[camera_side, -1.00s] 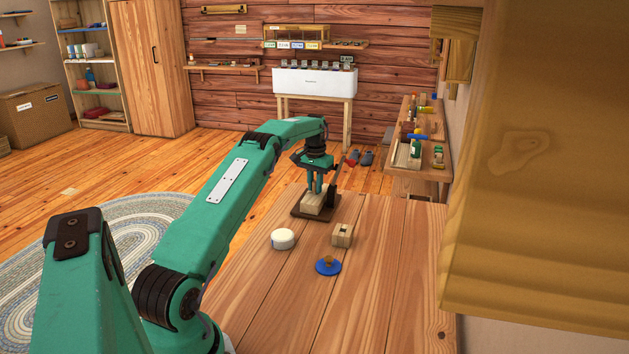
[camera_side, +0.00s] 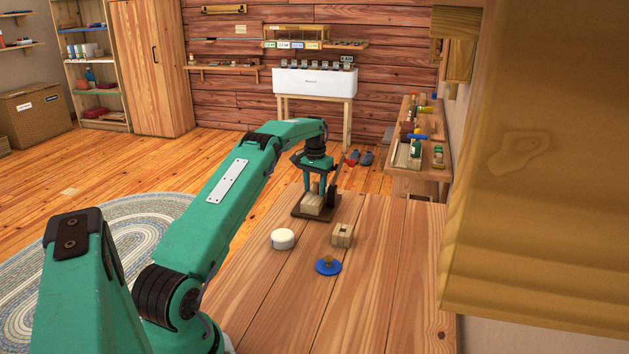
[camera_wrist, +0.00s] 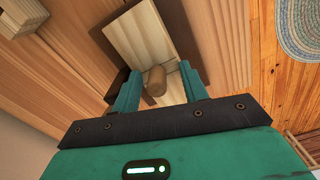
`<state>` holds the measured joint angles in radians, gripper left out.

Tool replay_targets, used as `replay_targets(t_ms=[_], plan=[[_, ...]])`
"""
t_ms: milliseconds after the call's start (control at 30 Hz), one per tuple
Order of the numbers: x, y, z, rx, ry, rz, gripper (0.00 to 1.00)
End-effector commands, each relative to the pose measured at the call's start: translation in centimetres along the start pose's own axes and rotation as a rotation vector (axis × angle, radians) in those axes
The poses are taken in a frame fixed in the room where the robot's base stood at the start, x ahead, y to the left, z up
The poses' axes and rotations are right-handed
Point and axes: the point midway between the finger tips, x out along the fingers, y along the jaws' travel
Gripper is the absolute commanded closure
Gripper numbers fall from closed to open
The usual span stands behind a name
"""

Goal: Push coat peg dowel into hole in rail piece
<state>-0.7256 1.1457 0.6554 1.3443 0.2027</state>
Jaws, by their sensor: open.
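The rail piece (camera_side: 312,204) is a pale wooden block lying on a dark brown base (camera_side: 300,211) at the table's far end. It also fills the upper middle of the wrist view (camera_wrist: 140,38). The coat peg dowel (camera_wrist: 155,80), a short round brown peg, sticks out of the rail piece toward the wrist camera. How deep it sits in the hole is hidden. My gripper (camera_side: 316,194) is above the rail piece, pointing down. In the wrist view its open fingers (camera_wrist: 160,87) stand on either side of the dowel, with gaps visible.
A small wooden block with a dark square hole (camera_side: 342,235), a round white container (camera_side: 283,239) and a blue disc with a brown knob (camera_side: 328,266) stand on the table nearer the camera. The table's front right is clear. A side bench (camera_side: 428,172) holds several items.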

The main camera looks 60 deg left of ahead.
Motion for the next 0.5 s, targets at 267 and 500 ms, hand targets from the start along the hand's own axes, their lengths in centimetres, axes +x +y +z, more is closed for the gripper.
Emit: replay_targets(t_ms=[267, 500], plan=[[-2.5, 0.1, -0.1, 0.002, 0.004, -0.001, 0.56], [-5.7, 0.0, -0.1, 0.0, 0.006, -0.001, 0.56]])
